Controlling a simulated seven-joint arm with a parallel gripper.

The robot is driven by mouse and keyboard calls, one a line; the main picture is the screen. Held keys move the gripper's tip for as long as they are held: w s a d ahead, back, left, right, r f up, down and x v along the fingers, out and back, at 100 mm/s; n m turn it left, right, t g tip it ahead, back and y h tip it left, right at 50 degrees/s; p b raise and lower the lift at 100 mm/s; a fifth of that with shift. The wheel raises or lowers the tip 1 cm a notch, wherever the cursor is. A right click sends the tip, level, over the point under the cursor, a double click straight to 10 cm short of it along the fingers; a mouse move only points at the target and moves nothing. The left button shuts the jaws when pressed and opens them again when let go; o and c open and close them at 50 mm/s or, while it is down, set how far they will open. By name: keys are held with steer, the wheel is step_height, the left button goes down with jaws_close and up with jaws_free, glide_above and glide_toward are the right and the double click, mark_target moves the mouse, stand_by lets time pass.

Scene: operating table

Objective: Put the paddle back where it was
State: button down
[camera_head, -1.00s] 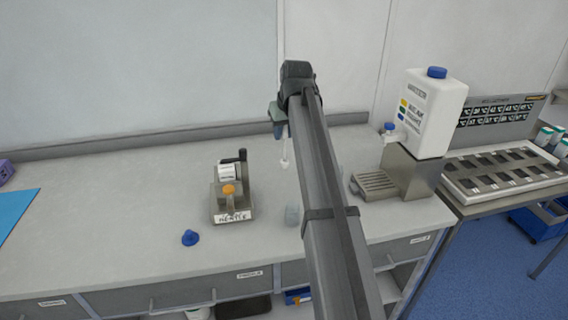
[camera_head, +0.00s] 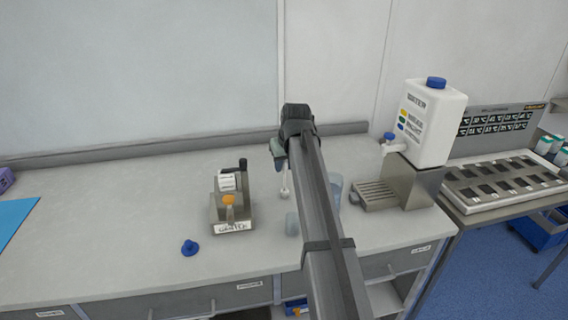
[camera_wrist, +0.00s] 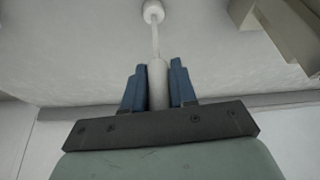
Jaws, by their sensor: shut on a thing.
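My gripper (camera_wrist: 158,88) is shut on the white paddle (camera_wrist: 155,40), with its blue fingers on both sides of the handle. The paddle's round end points away from the fingers in the wrist view. In the head view the paddle (camera_head: 285,188) hangs down from my gripper (camera_head: 280,165), its lower end near the counter; whether it touches cannot be told. A clear cup (camera_head: 335,188) stands on the counter just right of my gripper, partly hidden by my arm. A small translucent cup (camera_head: 292,224) stands nearer the front, beside my arm.
A metal device with an orange knob (camera_head: 229,200) and a blue cap (camera_head: 189,248) are to the left. At the right are a white water container (camera_head: 432,125), a metal drip stand (camera_head: 375,195) and a slotted tray (camera_head: 500,180). The back left counter is clear.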

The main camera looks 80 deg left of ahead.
steer(key=c, duration=0.9)
jaws_free()
steer(key=v, duration=1.2)
steer(key=shift+r, duration=0.1)
